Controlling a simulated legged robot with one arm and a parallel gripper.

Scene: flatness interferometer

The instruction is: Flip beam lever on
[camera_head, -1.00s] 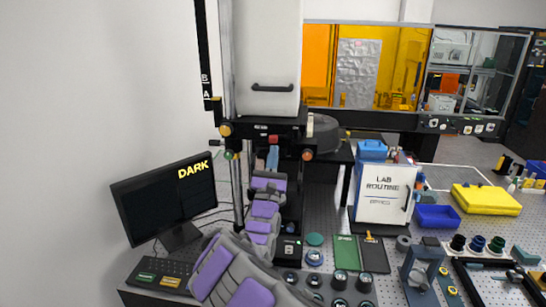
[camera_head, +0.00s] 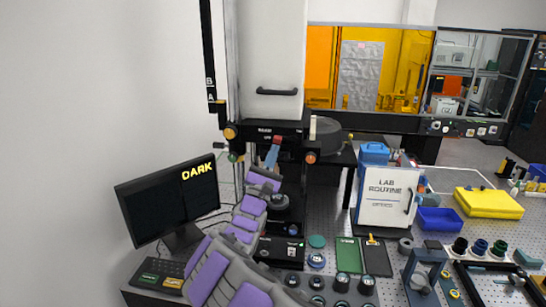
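A black instrument panel (camera_head: 258,129) with small white lettering sits under the tall white housing. A small red part (camera_head: 276,139), which looks like the lever's handle, shows below the lettering, right at the end of my arm. My gripper (camera_head: 272,155) appears as a narrow blue shape just under the red part. I cannot tell whether they touch, or whether the fingers are open or shut. The lever's pivot and lower part are hidden behind my gripper. The monitor (camera_head: 167,204) at the left reads "DARK" in yellow.
Orange-brown knobs (camera_head: 230,133) and (camera_head: 310,157) flank the panel. A pale upright post (camera_head: 313,127) stands beside a dark round part. A white "LAB ROUTINE" cabinet (camera_head: 388,197) stands to the right. Several small round parts and a green booklet (camera_head: 348,255) lie on the bench in front.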

